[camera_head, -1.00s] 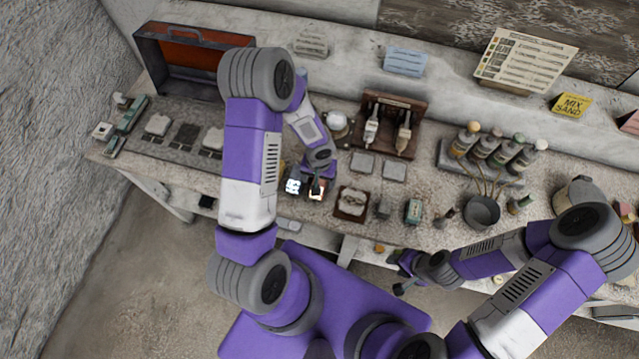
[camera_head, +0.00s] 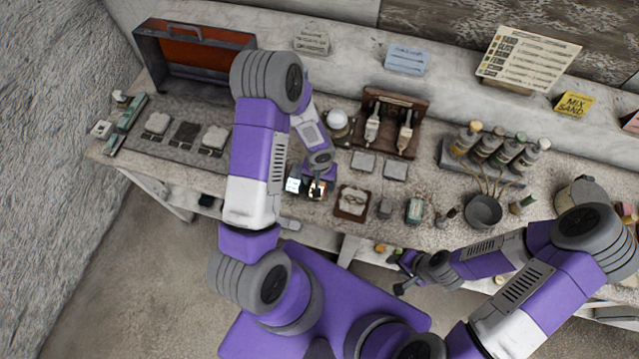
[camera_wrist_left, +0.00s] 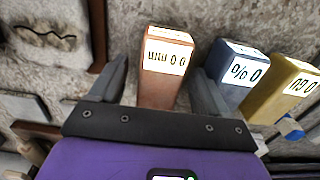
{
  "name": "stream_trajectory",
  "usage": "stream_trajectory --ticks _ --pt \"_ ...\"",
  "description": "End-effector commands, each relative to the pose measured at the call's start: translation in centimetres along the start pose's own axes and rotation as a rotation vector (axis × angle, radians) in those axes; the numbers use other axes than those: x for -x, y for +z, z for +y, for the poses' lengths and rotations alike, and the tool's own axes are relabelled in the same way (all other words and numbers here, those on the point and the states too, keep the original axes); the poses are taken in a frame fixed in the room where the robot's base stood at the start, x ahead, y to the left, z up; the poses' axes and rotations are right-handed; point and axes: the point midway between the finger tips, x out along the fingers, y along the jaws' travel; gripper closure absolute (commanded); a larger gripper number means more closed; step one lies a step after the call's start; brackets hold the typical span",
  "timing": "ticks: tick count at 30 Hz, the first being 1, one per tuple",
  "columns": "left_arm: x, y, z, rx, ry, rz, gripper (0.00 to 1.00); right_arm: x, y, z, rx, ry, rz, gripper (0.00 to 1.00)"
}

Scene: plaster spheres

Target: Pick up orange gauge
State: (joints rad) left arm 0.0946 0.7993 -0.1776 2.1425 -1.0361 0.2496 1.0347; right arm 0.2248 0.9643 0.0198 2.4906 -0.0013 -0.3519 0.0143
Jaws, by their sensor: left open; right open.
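The orange gauge (camera_wrist_left: 166,70), a copper-orange block with a white digital readout on its top end, stands between the two fingers of my left gripper (camera_wrist_left: 157,72) in the left wrist view. The fingers are open, one on each side, and I cannot tell whether either touches it. In the head view the gauge (camera_head: 316,193) shows just below my left gripper (camera_head: 318,182), which partly hides it. My right gripper (camera_head: 402,274) is open and empty, low in front of the bench edge.
A dark blue-grey gauge (camera_wrist_left: 238,72) stands close beside the right finger, with a yellow gauge (camera_wrist_left: 284,88) beyond it. In the head view a small brown tray (camera_head: 352,202) lies to the right. A wooden rack (camera_head: 390,125) and several bottles stand further back.

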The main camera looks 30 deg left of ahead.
Motion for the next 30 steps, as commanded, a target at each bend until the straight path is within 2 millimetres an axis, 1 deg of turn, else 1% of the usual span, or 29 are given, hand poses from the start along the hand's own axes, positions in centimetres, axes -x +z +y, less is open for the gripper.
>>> stream_trajectory --ticks 9,17,18,20,27,30 --pt "-0.26 0.02 0.0 0.001 0.0 -0.001 0.23 -0.48 -0.02 0.18 0.0 0.0 0.0 0.57" --pt "-0.23 0.02 0.0 0.001 0.0 -0.001 0.23 -0.46 -0.01 0.17 0.0 0.0 0.0 0.57" --pt "-0.23 0.02 -0.01 0.001 0.0 -0.001 0.26 -0.46 -0.01 0.17 0.0 0.0 0.0 0.57" --pt "-0.23 0.02 -0.01 0.001 0.0 0.0 0.36 -0.46 -0.01 0.17 0.0 0.0 0.0 0.57" --pt "-0.23 0.01 0.0 0.001 0.0 0.0 0.72 -0.46 -0.02 0.17 0.0 0.0 0.0 0.57" --pt "-0.22 0.0 0.0 0.001 0.0 0.0 0.85 -0.46 -0.02 0.17 0.0 0.0 0.0 0.57"
